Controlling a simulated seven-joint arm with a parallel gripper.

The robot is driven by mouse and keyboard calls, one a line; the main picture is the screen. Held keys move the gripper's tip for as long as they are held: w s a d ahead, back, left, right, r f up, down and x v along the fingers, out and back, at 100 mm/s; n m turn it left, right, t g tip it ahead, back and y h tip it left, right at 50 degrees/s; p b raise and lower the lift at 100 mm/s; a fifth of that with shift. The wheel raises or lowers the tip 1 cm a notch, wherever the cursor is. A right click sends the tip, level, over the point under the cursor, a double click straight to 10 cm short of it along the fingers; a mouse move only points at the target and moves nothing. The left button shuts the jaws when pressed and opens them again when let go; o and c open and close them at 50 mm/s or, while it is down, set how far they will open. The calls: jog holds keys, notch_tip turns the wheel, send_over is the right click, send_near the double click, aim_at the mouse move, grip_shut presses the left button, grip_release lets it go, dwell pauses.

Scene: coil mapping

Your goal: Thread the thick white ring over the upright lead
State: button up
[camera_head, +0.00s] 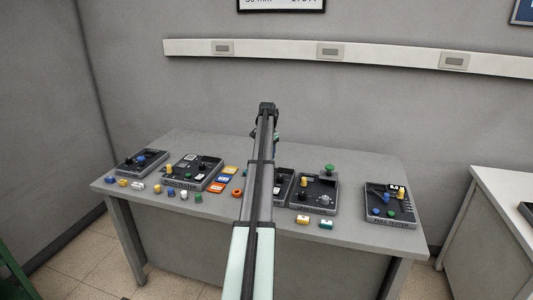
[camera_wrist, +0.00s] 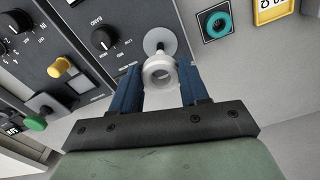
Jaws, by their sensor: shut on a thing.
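The thick white ring (camera_wrist: 160,84) is between the two blue fingers of my gripper (camera_wrist: 161,88) in the wrist view, which are shut on it. Its hole faces the camera. In the head view my arm hides the ring, the lead and most of the gripper.
A teal ring (camera_wrist: 227,27) is at upper right. Several device boxes and small coloured parts stand on the grey table (camera_head: 330,250).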

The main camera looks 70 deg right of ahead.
jog(key=shift+f, duration=2.45)
jog(key=shift+f, duration=0.5)
dwell(0.5)
jog(key=o, duration=1.1)
jog(key=shift+o, duration=0.6)
jog(key=o, duration=0.4)
jog(key=shift+r, duration=0.15)
jog(key=shift+r, duration=3.35)
